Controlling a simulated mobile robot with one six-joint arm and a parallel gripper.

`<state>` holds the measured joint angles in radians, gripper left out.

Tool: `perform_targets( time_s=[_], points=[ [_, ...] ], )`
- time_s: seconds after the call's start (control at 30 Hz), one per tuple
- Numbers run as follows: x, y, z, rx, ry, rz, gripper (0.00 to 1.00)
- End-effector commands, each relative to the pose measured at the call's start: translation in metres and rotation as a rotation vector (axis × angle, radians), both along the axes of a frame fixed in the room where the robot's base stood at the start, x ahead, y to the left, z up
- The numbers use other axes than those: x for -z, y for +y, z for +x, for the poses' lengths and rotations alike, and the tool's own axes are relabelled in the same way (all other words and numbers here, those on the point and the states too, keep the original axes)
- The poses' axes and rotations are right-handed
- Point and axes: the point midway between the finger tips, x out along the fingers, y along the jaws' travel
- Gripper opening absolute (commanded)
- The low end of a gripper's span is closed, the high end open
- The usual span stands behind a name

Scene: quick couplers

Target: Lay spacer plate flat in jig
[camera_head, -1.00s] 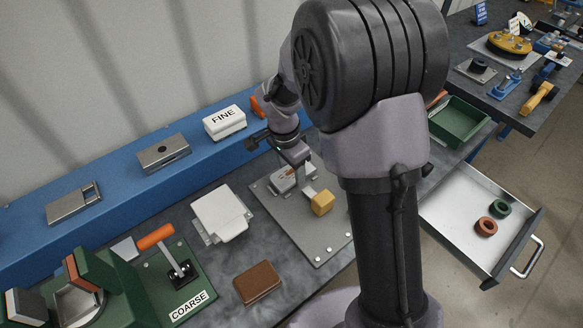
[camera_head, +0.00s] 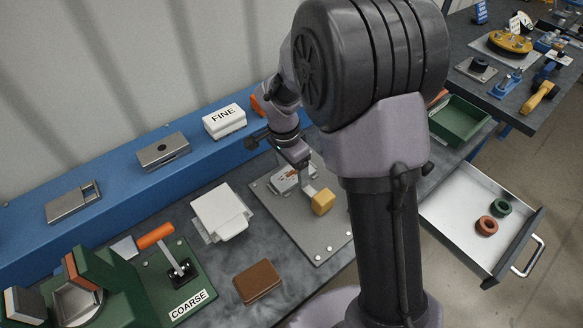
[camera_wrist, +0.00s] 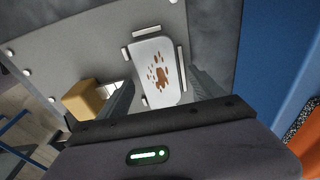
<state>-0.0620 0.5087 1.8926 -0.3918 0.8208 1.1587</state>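The spacer plate, a white plate with rust-brown spots (camera_wrist: 160,72), lies between the low rails of the jig (camera_wrist: 180,62) on a grey base plate (camera_wrist: 75,48). It looks flat; small gaps beneath cannot be judged. In the head view the plate (camera_head: 284,182) is partly hidden by my wrist. My gripper (camera_wrist: 162,92) is over the plate's near end, its two fingers spread wide, one on each side. They appear clear of the plate. In the head view my gripper (camera_head: 302,160) is just above the jig, its fingertips hard to make out.
A yellow block (camera_head: 322,202) stands beside the jig, also in the wrist view (camera_wrist: 84,100). A blue ledge (camera_head: 120,198) runs behind, carrying the FINE block (camera_head: 224,122). A white block (camera_head: 221,212) and a brown block (camera_head: 257,282) lie to the left.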

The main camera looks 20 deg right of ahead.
Motion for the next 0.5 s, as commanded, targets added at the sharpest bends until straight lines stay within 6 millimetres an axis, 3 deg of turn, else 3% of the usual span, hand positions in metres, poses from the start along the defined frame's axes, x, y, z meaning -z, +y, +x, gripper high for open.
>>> perform_targets(
  time_s=[0.3, 0.37, 0.5],
  points=[
    [-0.002, 0.0, -0.002, 0.002, 0.005, 0.0, 0.8],
    [-0.012, 0.001, -0.002, 0.0, 0.003, 0.0, 0.8],
    [-0.056, 0.006, -0.003, 0.0, -0.001, -0.001, 0.8]
  ],
)
